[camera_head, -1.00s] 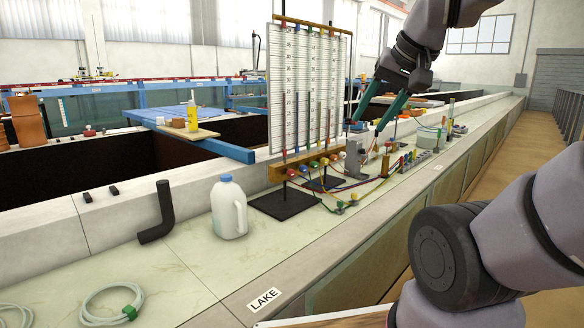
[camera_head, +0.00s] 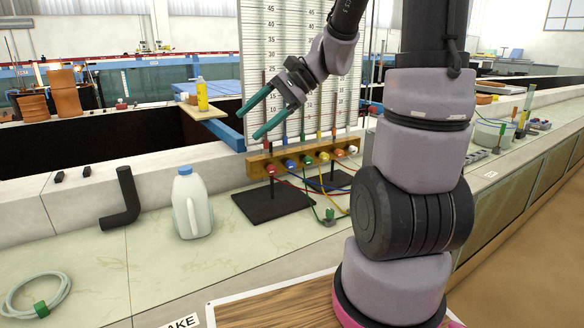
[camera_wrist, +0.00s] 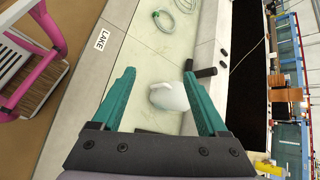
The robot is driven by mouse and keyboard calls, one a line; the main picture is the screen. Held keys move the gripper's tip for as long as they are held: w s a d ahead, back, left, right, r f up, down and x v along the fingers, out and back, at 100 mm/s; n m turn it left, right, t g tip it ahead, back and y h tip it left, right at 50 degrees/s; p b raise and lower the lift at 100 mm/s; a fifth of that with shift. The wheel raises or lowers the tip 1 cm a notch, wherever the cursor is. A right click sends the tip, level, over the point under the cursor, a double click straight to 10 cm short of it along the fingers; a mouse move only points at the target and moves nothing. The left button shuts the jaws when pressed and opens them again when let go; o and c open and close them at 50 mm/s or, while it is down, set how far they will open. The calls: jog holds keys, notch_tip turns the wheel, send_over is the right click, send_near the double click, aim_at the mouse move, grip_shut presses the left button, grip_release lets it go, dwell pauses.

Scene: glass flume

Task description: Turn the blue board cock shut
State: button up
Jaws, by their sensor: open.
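The manometer board (camera_head: 262,60) stands upright on the bench, with a wooden strip (camera_head: 258,165) of coloured cocks along its foot. The blue board cock (camera_head: 290,164) is second from the left, between the red cock (camera_head: 271,169) and the green cock (camera_head: 308,160). Its handle angle is too small to tell. My gripper (camera_head: 248,127) is open and empty, above and left of the blue cock, apart from it, its green fingers pointing down-left. In the wrist view my gripper (camera_wrist: 160,75) points at the bench; the cocks are not seen there.
A white jug (camera_head: 191,208) with a blue cap stands left of the board's black base (camera_head: 270,203). A black elbow pipe (camera_head: 124,203) and a coiled hose (camera_head: 38,296) lie further left. Coloured tubes (camera_head: 335,200) trail from the cocks. The bench front is mostly clear.

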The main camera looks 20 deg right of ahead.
jog(key=w+d+f+m+t+y, duration=0.2)
jog(key=w+f+m+t+y, duration=0.25)
jog(key=w, duration=0.65)
jog(key=m+t+h, duration=1.1)
jog(key=m, duration=1)
send_near(293, 166)
jog(key=x, duration=1)
jog(key=shift+w+a, duration=0.1)
jog(key=shift+w, duration=0.1)
grip_shut()
